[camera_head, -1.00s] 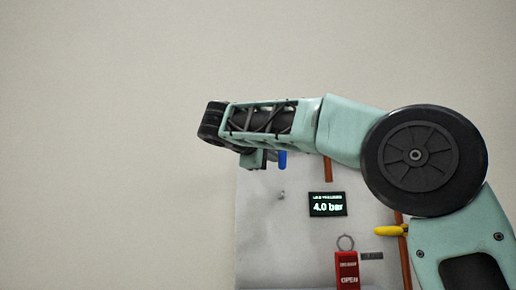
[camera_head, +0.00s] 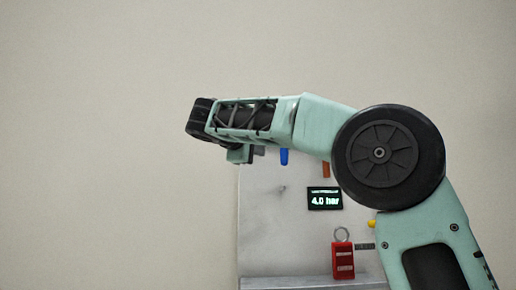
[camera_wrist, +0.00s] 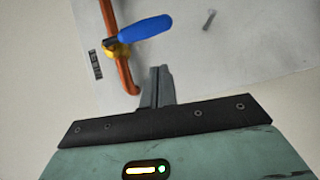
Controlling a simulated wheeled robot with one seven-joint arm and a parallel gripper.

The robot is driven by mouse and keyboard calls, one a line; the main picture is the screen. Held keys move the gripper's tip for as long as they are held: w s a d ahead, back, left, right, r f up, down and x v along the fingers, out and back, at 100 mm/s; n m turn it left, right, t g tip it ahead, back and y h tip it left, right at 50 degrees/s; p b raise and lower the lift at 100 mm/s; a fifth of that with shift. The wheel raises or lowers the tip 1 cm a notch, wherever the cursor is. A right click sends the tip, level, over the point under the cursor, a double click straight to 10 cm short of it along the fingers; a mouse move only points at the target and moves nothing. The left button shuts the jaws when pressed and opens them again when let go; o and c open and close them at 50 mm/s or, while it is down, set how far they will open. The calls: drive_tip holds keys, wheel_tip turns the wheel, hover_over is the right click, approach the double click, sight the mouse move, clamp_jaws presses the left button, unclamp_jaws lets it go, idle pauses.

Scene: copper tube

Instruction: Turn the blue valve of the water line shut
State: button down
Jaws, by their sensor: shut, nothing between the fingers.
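The blue valve handle (camera_wrist: 146,28) shows in the wrist view. It points to the right, slightly tilted, from a brass valve body (camera_wrist: 116,48) on a vertical copper tube (camera_wrist: 108,14). In the head view only a short blue piece of the handle (camera_head: 284,157) shows below my forearm; the rest is hidden. My gripper (camera_wrist: 161,72) is shut with nothing between its fingers. In the wrist view its fingertips are below and right of the handle, apart from it.
A pale panel (camera_head: 265,225) carries a display (camera_head: 325,198) reading 4.0 bar, a red tag (camera_head: 343,260) on a ring and a yellow handle (camera_head: 372,224) partly behind my arm. A small metal peg (camera_wrist: 209,19) stands right of the blue handle. A ledge (camera_head: 310,283) runs along the bottom.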

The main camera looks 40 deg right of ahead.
drive_tip(key=b+v, duration=0.2)
drive_tip(key=v, duration=0.7)
drive_tip(key=shift+f, duration=0.25)
drive_tip(key=shift+s, duration=0.1)
drive_tip(key=w+a+f+n+t+y, duration=0.1)
drive_tip(key=w+a+f+n+y, duration=0.2)
drive_tip(key=f, duration=0.5)
drive_tip(key=w+a+f+n+t+y, duration=0.1)
drive_tip(key=a+f+n+y, duration=0.2)
drive_tip(key=a+f, duration=0.35)
drive_tip(key=s+a+f+n+g+y, duration=0.1)
drive_tip(key=s+a+f+y, duration=0.15)
drive_tip(key=f, duration=0.65)
drive_tip(key=s+a+f+n+y, duration=0.1)
drive_tip(key=a+f+y, duration=0.2)
drive_tip(key=f, duration=0.6)
drive_tip(key=s+a+f+m+g+y, duration=0.2)
drive_tip(key=s+f+g, duration=0.1)
drive_tip(key=s+f, duration=0.9)
drive_tip(key=s+a+f+m+g+y, duration=0.1)
drive_tip(key=s+a+f+g+y, duration=0.2)
drive_tip(key=s+f, duration=1)
drive_tip(key=shift+s+f+m+g, duration=0.4)
drive_tip(key=shift+s+g, duration=0.3)
drive_tip(key=shift+g, duration=0.1)
